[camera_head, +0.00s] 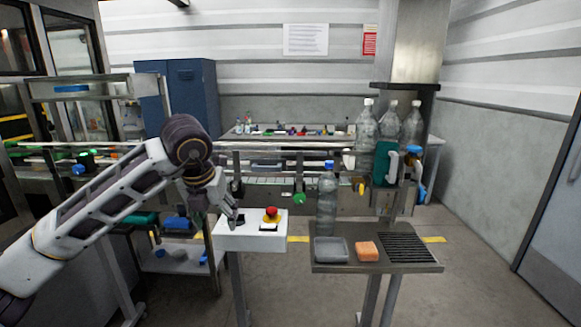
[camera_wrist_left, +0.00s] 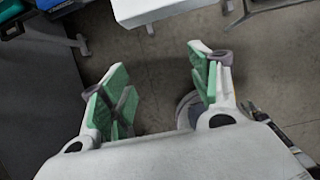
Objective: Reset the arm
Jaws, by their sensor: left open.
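My left arm comes in from the left in the head view. Its gripper (camera_head: 232,215) hangs in front of the left side of a white control box, pointing down. In the left wrist view the gripper (camera_wrist_left: 160,88) is open, with its two green-padded fingers wide apart and bare floor between them. It holds nothing. My right gripper is not in view.
A small table (camera_head: 330,266) on the right holds a clear bottle with a blue cap (camera_head: 326,200), a grey tray (camera_head: 332,249), an orange sponge (camera_head: 367,251) and a black grate (camera_head: 407,247). A conveyor line with large bottles stands behind. A shelf cart (camera_head: 180,262) stands left.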

